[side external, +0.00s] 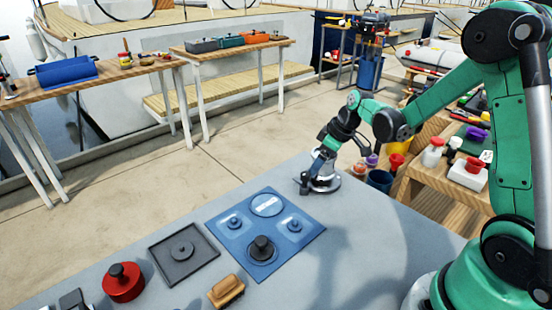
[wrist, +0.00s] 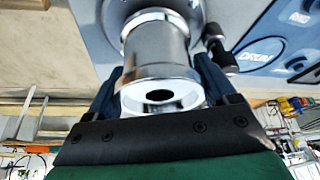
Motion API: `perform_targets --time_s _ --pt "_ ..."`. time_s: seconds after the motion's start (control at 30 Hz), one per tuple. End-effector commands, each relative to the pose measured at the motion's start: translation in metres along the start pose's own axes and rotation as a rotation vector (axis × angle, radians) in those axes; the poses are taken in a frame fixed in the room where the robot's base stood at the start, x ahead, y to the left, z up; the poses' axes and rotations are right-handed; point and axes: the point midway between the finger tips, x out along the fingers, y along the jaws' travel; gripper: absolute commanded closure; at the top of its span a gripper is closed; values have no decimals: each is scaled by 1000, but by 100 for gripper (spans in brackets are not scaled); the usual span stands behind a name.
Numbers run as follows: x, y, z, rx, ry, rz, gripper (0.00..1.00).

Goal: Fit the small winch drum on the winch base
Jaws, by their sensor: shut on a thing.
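My gripper (side external: 318,172) is at the table's far edge, right of the blue mat. Its jaws (wrist: 158,88) are shut around the chrome small winch drum (wrist: 158,55), one finger on each side. The drum's ring-shaped end with a dark hole faces the wrist camera. In the side view, a round silver piece (side external: 326,186), which looks like the winch base, is on the table under the gripper. A black-knobbed piece (wrist: 221,50) stands beside the drum in the wrist view. The drum's far end is partly hidden; I cannot tell whether it is seated.
The blue mat (side external: 299,257) has an empty circle marked DRUM, several small parts and a black knob (side external: 262,247). A dark square tray (side external: 160,258), a red lidded pot (side external: 123,283) and a brown brush (side external: 226,290) lie nearer.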

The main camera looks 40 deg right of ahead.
Motion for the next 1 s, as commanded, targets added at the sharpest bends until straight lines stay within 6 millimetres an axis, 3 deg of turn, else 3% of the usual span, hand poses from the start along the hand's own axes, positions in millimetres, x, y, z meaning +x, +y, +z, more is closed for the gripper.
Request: perform_targets --time_s 0.9,0.93,1.0 --pt "10 0 4 0 0 0 90" --pt "10 0 4 0 0 0 13" --pt "10 0 4 0 0 0 0"
